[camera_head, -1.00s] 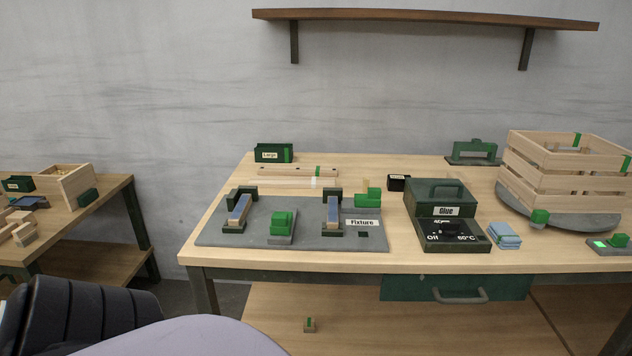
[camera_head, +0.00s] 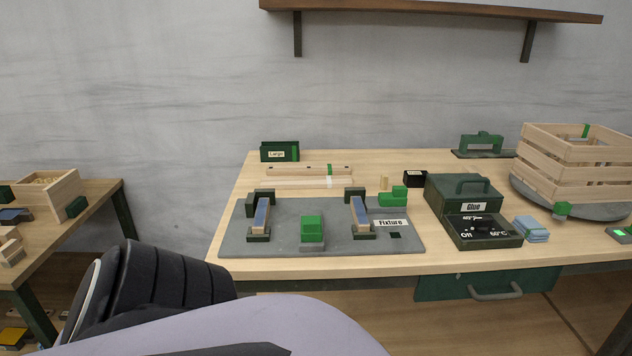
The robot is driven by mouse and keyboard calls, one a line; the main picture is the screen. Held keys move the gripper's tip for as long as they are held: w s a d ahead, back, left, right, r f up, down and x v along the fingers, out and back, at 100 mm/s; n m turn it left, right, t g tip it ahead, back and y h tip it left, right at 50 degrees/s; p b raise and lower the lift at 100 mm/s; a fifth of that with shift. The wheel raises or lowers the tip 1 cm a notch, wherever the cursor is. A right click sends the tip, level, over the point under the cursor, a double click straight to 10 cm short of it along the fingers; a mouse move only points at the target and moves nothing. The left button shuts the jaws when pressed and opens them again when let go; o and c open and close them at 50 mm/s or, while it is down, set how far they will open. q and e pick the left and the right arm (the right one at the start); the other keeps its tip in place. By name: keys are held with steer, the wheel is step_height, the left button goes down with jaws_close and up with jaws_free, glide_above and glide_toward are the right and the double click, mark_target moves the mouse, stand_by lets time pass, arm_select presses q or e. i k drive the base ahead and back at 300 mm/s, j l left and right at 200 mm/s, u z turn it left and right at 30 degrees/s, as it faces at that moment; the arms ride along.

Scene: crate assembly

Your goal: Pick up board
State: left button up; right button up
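Two long pale wooden boards lie side by side on the workbench behind the fixture. The rear board (camera_head: 300,170) has dark holes and a green mark toward its right end. The front board (camera_head: 295,182) is plain with a white mark. Part of one of my arms crosses the lower left, in front of the bench. Neither gripper shows in the head view.
A dark green glue box (camera_head: 463,197) stands right of the fixture, with blue cloths (camera_head: 531,229) beside it. A slatted wooden crate (camera_head: 575,165) stands on a grey round base at the right. A green "Large" bin (camera_head: 279,151) is at the back left. A shelf (camera_head: 430,10) hangs above.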

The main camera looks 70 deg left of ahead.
mark_target(319, 182)
steer(key=k+j+z, duration=0.35)
steer(key=k+j, duration=0.15)
steer(key=k+j+z, duration=0.2)
steer(key=k+j, duration=0.85)
steer(key=k, duration=0.1)
